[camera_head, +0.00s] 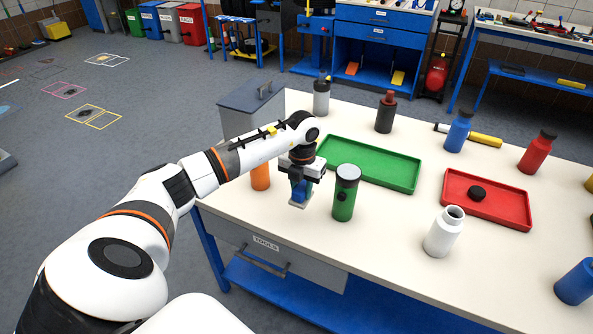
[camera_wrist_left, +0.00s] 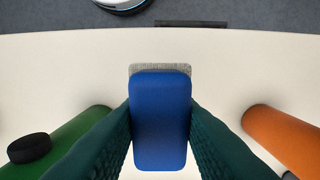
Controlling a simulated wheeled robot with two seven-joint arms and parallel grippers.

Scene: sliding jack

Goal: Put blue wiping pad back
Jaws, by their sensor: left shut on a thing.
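The blue wiping pad (camera_wrist_left: 160,120) has a blue block on top and a grey fabric layer below. My left gripper (camera_wrist_left: 160,130) is shut on it, with one dark finger on each side. In the head view the left gripper (camera_head: 301,184) points down at the table's near edge, with the pad (camera_head: 300,196) between its fingers. I cannot tell whether the pad touches the table. My right gripper is not in view.
A green bottle (camera_head: 345,195) stands close right of the gripper, an orange one (camera_head: 260,176) close left. A green tray (camera_head: 372,166), a red tray (camera_head: 500,212) with a black cap (camera_head: 477,193), and a white bottle (camera_head: 443,234) are farther right. A grey box (camera_head: 250,108) stands behind.

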